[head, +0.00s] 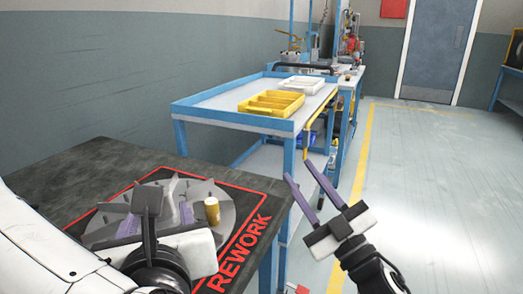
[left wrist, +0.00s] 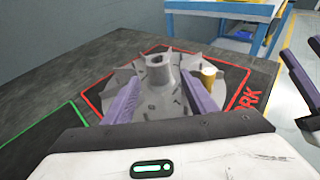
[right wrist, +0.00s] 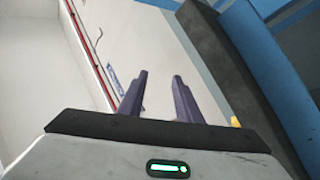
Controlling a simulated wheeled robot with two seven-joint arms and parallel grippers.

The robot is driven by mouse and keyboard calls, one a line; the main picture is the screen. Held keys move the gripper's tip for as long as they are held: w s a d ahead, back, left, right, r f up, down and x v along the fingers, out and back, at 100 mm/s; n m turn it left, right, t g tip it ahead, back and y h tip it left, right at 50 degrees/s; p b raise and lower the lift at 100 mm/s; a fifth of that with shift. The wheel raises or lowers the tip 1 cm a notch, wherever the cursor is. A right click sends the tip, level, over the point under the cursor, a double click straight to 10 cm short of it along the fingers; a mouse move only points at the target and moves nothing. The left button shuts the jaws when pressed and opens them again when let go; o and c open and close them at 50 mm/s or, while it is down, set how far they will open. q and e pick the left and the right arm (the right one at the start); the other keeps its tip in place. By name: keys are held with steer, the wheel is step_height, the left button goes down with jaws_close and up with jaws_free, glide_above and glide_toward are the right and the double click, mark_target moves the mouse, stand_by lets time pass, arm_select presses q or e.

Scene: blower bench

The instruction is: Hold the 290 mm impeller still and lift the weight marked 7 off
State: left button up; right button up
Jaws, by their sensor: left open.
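The impeller (head: 201,189) is a grey bladed disc lying on the dark bench. Its raised hub (left wrist: 157,72) shows in the left wrist view. A brass cylindrical weight (head: 211,211) stands upright at the disc's right side, also seen in the left wrist view (left wrist: 208,77); no number is readable. My left gripper (left wrist: 160,95) is open over the impeller, one purple finger on each side of the hub; I cannot tell whether they touch it. My right gripper (head: 299,171) is open and empty, off the bench's right edge, well apart from the weight.
The impeller lies within a red-bordered area marked REWORK (head: 240,252); a green outline (left wrist: 45,140) lies left of it. A blue-framed table (head: 215,105) behind holds a yellow tray (head: 271,103) and a white tray (head: 300,84). Floor at right is clear.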

steer(key=s+a+r+n+g+y, duration=0.1)
steer(key=a+r+n+g+y, duration=0.95)
steer(key=a+r, duration=0.2)
steer(key=s+a+f+n+g+h, duration=0.1)
steer(key=s+a+f+n+g, duration=0.1)
steer(key=a+g, duration=0.35)
steer(key=s+a+f+n+g+h, duration=0.2)
steer(key=s+a+n+g, duration=0.15)
steer(key=g, duration=0.35)
arm_select(q)
steer(key=shift+x, duration=1.45)
steer(key=shift+w+d+f, duration=0.1)
steer(key=shift+w+f, duration=0.2)
steer(key=shift+w, duration=0.1)
steer(key=shift+w+a+f, duration=0.15)
steer(key=shift+w+a, duration=0.25)
steer(key=shift+w, duration=0.1)
steer(key=shift+x, duration=2.65)
arm_select(e)
steer(key=w+d+m+h, duration=0.4)
steer(key=d+m+h, duration=0.2)
steer(key=d+h, duration=0.3)
steer(key=d, duration=0.3)
steer(key=shift+d+f+g, duration=0.3)
steer(key=shift+d, duration=0.1)
